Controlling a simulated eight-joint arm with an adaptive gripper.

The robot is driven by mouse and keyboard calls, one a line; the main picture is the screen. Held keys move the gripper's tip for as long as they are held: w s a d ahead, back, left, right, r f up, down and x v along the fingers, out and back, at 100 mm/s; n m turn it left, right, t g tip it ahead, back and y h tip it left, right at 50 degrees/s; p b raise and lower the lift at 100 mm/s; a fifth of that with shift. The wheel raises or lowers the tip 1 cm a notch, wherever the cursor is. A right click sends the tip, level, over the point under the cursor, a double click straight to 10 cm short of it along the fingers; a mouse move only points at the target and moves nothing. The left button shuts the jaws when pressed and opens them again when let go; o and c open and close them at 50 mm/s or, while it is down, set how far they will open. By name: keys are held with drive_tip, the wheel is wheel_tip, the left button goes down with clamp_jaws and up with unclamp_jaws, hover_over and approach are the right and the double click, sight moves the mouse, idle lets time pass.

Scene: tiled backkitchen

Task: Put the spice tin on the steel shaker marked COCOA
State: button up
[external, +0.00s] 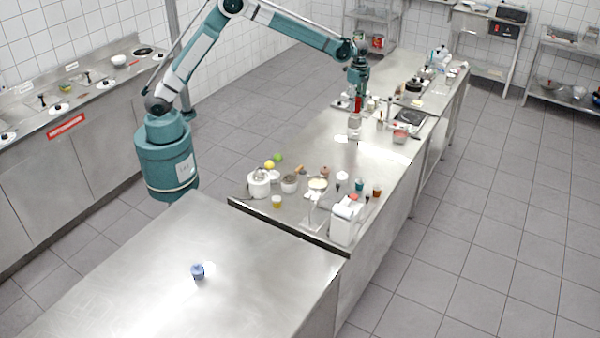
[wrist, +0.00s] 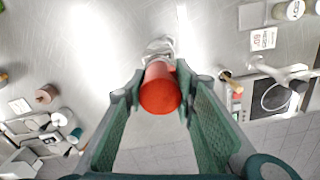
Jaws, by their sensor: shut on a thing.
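The spice tin, a red cylinder (wrist: 160,92), is between the fingers of my gripper (wrist: 158,84) in the wrist view. My gripper is shut on it. In the external view the red tin (external: 358,104) hangs under my wrist. A steel vessel (external: 354,122), which looks like the shaker, stands just below it on the long steel counter. In the wrist view its shiny metal (wrist: 159,47) shows beyond the tin, which partly covers it. I cannot read a COCOA marking, and cannot tell whether tin and vessel touch.
A red bowl (external: 400,136) and a dark cooking plate (external: 409,117) are right of the vessel. Several small items and a white machine (external: 346,220) crowd the counter's near end. The counter between (external: 310,140) is mostly clear.

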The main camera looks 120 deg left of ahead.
sight(357, 99)
drive_tip(key=shift+f, duration=0.2)
drive_tip(key=o, duration=0.9)
drive_tip(key=shift+r, duration=0.2)
wheel_tip(357, 99, up, 12)
drive_tip(key=shift+b, duration=0.3)
idle(0.6)
drive_tip(key=shift+d, duration=0.1)
